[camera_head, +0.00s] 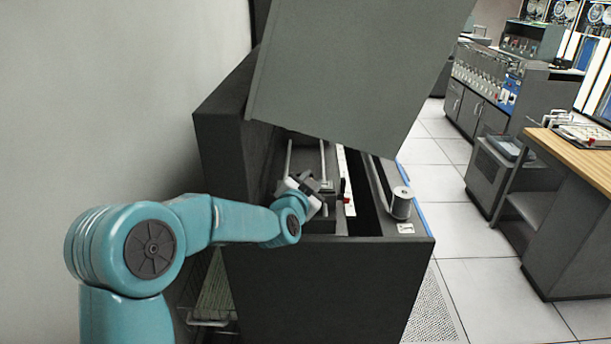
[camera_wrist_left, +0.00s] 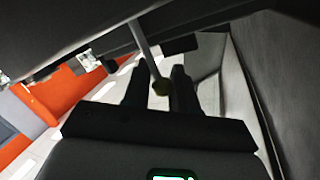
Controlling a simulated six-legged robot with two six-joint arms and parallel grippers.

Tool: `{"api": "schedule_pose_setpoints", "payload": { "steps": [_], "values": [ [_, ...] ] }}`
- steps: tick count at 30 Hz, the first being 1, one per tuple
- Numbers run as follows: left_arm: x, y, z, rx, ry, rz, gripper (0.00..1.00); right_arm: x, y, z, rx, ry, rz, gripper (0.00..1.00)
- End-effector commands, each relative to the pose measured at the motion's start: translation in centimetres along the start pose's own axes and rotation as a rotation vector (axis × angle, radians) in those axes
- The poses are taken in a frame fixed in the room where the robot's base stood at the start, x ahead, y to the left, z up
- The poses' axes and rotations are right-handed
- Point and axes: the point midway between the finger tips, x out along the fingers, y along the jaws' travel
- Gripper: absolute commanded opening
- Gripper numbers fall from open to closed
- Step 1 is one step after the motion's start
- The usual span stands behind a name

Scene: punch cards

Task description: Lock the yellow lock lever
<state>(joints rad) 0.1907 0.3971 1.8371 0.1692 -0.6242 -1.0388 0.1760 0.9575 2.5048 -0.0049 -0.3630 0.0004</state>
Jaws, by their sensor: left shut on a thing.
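My right gripper is not in view.
The grey lid (camera_head: 345,70) stands tilted open above my left gripper. A metal cylinder (camera_head: 400,204) stands on the machine's right side. A wooden-topped desk (camera_head: 575,158) is at the right. Tiled floor (camera_head: 475,245) lies free between them. A wall is close on the left.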

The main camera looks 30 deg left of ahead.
Motion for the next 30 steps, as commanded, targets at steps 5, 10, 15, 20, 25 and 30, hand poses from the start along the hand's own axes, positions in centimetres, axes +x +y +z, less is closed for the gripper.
{"api": "schedule_pose_setpoints", "payload": {
  "steps": [5,10,15,20,25,30],
  "values": [
    [0.1,-0.1,-0.7,0.087,-0.028,-0.006,0.0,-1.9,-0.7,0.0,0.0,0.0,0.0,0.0],
    [0.3,0.2,-0.7,0.141,-0.044,-0.005,0.0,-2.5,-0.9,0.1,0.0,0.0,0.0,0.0],
    [0.3,0.3,-0.7,0.164,-0.049,-0.007,0.0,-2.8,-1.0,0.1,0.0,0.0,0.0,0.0],
    [0.3,0.3,-0.7,0.168,-0.05,-0.009,0.0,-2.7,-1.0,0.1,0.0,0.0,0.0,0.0],
    [0.3,0.2,-0.8,0.168,-0.048,-0.01,0.0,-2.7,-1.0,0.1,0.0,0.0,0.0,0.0],
    [0.3,0.4,-0.7,0.167,-0.049,-0.007,0.46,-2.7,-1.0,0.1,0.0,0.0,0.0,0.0]
  ]
}}
